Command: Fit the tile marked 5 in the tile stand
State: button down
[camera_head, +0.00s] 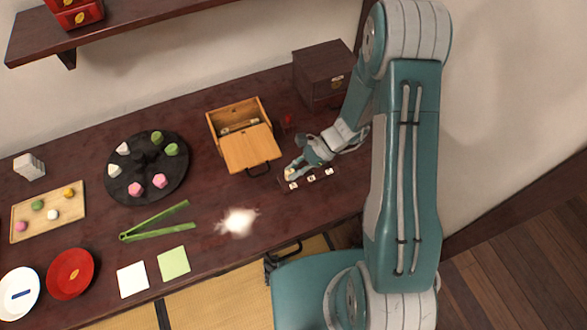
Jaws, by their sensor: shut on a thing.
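The tile stand (303,184) is a low dark strip on the dark table, right of centre. Several small pale tiles with dark marks show along it, among them a left one (293,186), a middle one (311,178) and a right one (328,171). My gripper (290,173) is at the stand's left end, just behind the left tile, with its fingers low. It is shut on a small pale tile, mostly hidden by the fingers. The marks are too small to read, and I cannot tell whether the held tile touches the stand.
A wooden box (250,148) with a handle stands left of my gripper, and a dark chest (322,75) behind it. A small red object (288,122) lies between them. Green tongs (155,222), a white fluffy patch (237,221) and a round black tray (118,189) are further left.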

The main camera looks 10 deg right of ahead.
jog(key=shift+f, duration=1.15)
jog(key=c, duration=0.6)
grip_release()
jog(key=v, duration=1.2)
jog(key=shift+w, duration=0.1)
